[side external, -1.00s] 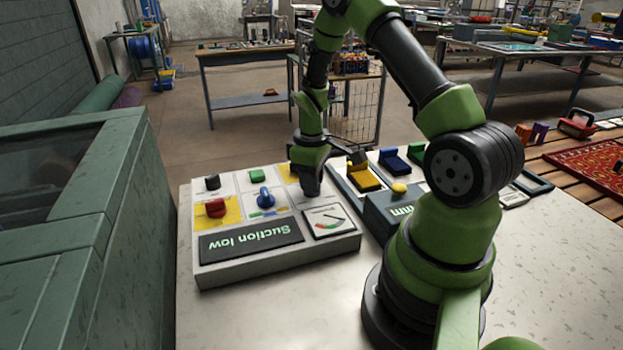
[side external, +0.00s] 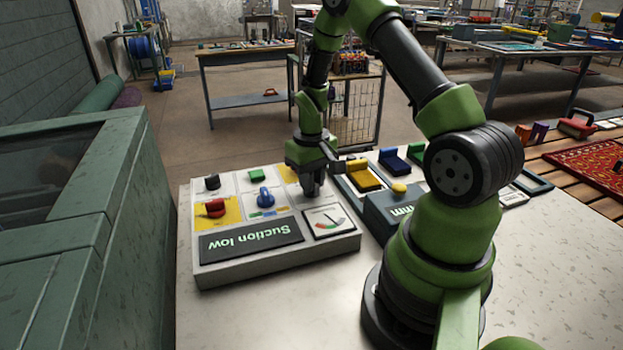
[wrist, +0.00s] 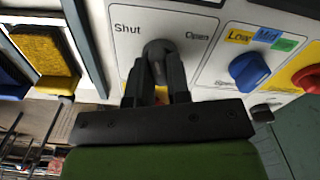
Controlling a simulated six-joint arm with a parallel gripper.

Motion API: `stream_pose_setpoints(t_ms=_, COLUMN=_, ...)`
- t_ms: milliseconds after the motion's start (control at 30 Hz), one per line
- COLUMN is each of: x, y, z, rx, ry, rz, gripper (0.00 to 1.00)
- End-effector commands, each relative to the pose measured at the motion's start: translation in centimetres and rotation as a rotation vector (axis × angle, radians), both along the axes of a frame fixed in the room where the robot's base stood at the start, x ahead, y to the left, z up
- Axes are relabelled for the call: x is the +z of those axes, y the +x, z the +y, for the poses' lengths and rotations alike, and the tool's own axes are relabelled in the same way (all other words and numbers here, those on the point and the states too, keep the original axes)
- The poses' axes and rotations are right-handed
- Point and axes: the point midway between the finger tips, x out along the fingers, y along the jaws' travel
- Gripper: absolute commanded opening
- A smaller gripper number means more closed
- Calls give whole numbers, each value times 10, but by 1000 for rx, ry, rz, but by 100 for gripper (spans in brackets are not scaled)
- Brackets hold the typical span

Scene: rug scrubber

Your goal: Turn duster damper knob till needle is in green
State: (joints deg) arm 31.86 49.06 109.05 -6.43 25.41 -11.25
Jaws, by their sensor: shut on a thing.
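The damper knob (wrist: 159,48) is dark grey and sits between the printed words Shut and Open in the wrist view. My gripper (wrist: 158,75) is shut on it, with one finger on each side. In the side view my gripper (side external: 313,190) points down at the panel and hides the knob. The gauge (side external: 328,221) in front of it has a pale face with green and red marks; its needle is too small to place surely. The display (side external: 250,240) reads "Suction low", upside down in this view.
A blue knob (side external: 266,197) with Low and Mid labels and a red knob (side external: 215,208) stand on the same panel. A second panel with a yellow switch (side external: 363,175) lies close on the right. A green machine (side external: 150,230) stands at the left.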

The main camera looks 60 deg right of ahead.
Motion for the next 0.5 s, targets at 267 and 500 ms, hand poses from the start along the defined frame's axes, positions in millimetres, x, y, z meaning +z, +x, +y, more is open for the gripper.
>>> stream_pose_setpoints(t_ms=267, x=1, y=1, z=-1, rx=-155, ry=-2, rz=-3, gripper=0)
stream_pose_setpoints(t_ms=500, x=1, y=1, z=-1, rx=-216, ry=-2, rz=-3, gripper=0)
